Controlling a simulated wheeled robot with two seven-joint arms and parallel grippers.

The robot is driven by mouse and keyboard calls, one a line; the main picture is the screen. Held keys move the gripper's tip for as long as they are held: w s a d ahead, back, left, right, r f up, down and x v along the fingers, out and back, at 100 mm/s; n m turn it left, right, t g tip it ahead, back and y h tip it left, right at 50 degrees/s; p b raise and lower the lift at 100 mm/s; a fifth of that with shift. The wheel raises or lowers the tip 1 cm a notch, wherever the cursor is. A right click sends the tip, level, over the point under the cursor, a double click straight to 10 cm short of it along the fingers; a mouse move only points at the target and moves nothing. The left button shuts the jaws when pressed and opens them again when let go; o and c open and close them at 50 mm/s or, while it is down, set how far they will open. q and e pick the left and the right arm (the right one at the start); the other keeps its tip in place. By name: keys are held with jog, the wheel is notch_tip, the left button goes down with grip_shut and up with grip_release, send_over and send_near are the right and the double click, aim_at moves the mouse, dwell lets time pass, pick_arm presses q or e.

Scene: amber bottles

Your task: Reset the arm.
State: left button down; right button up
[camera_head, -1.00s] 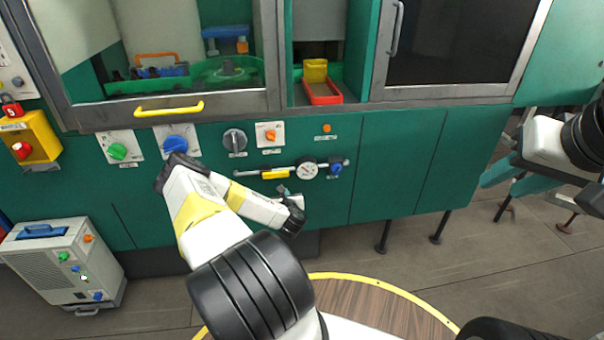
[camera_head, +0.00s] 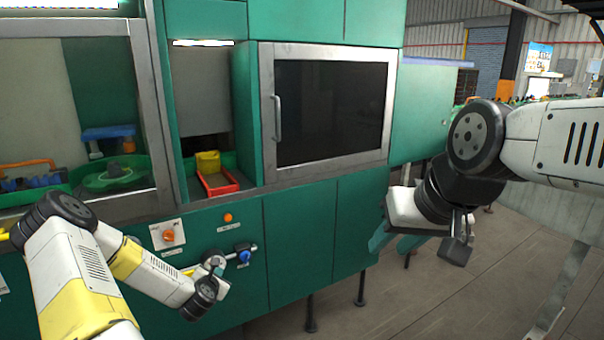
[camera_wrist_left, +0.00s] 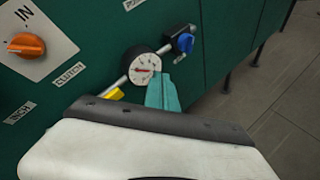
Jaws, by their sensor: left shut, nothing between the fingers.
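My left arm comes in from the left in the head view. Its gripper (camera_head: 218,264) is in front of the green panel, by the gauge. In the left wrist view the teal fingers (camera_wrist_left: 163,92) are together with nothing between them. They overlap the lower edge of the round gauge (camera_wrist_left: 145,66) in the picture; I cannot tell whether they touch. My right arm comes in from the right, held out before the machine's right end. Its gripper (camera_head: 394,241) points down and left, its teal fingers apart and empty.
A blue knob (camera_wrist_left: 183,43) and an orange knob (camera_wrist_left: 26,45) sit on the panel near my left gripper. A red tray (camera_head: 217,181) with a yellow part stands in an open bay. A dark-windowed door (camera_head: 270,118) is shut. Open floor lies at lower right.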

pick_arm(q)
jog(key=s+d+r+m+g+h, duration=0.1)
jog(key=s+d+r+m, duration=0.2)
jog(key=r+m, duration=0.4)
jog(key=s+d+r+m+g+h, duration=0.1)
jog(key=s+d+r+m+g, duration=0.1)
jog(key=d+r+m, duration=0.5)
jog(key=s+r+m+g+h, duration=0.1)
jog(key=s+r+m, duration=0.3)
jog(key=r, duration=0.5)
jog(key=s+d+r+m+g, duration=0.1)
jog(key=s+r+m, duration=0.5)
jog(key=s, duration=0.6)
jog(key=s+d+r+m+g, duration=0.1)
jog(key=s+d+r+m, duration=0.2)
jog(key=s+r+m, duration=0.4)
jog(key=s, duration=0.5)
jog(key=shift+s+d+r+g+h, duration=0.3)
jog(key=shift+s+d+r+g, duration=0.05)
jog(key=shift+s+d+g, duration=0.05)
